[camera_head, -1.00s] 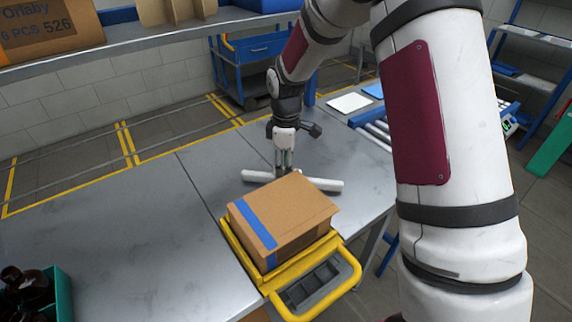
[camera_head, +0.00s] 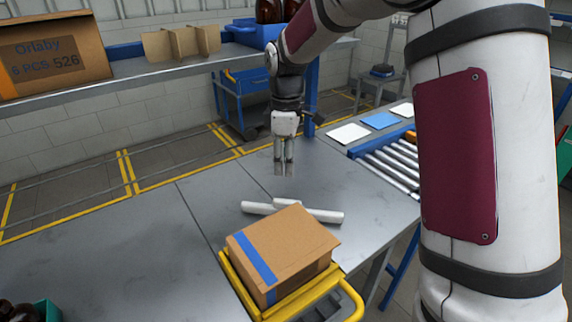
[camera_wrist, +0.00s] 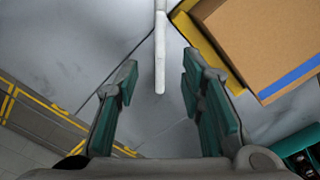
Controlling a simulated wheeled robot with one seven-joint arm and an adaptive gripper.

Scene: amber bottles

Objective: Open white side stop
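The white side stop (camera_head: 322,214) is a low white bar on the grey table, just behind the cardboard box. A second white length (camera_head: 260,208) runs to its left, and the two meet or overlap near the middle. In the wrist view the white bar (camera_wrist: 160,60) points down from the top edge, its rounded near end lying between my fingers in the picture. My gripper (camera_head: 284,174) points down above the table, behind the bars and apart from them. In the wrist view my gripper (camera_wrist: 165,100) is open and empty, its green-padded fingers spread.
The taped cardboard box (camera_head: 290,245) sits on a yellow-framed holder (camera_head: 228,272) in front of the bars. A roller conveyor (camera_head: 385,165) is at right. A shelf (camera_head: 150,66) crosses the back left. The table left of the box (camera_head: 130,245) is mostly clear.

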